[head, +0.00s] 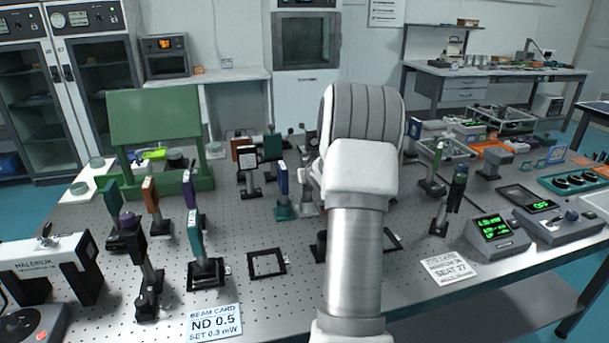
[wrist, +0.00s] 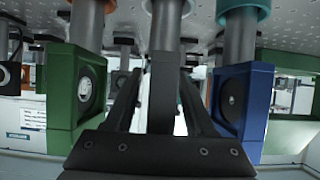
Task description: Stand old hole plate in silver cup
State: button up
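My gripper (wrist: 161,75) is hidden behind my arm in the head view. In the wrist view its two fingers lie on either side of a dark plate (wrist: 161,105), seen edge-on, and their tips appear to close on it. The plate's face is hidden, so I cannot see its hole. A metal post runs from the plate to a pale silver cup (wrist: 168,6) at the picture's top. I cannot tell how far the post is in the cup. The silver cup (head: 308,208) also shows partly in the head view, left of my arm.
A blue plate (wrist: 244,105) on a post in a teal cup (head: 286,211) stands close on one side. A green-framed optic (wrist: 78,90) stands close on the other. Several mounted plates crowd the left; a black square frame (head: 253,275) lies in front.

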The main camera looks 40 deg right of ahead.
jog(key=shift+s+r, duration=0.15)
jog(key=shift+r, duration=0.25)
jog(key=p+v, duration=0.2)
jog(key=v, duration=0.9)
jog(key=shift+s+a, duration=0.2)
jog(key=shift+s, duration=0.1)
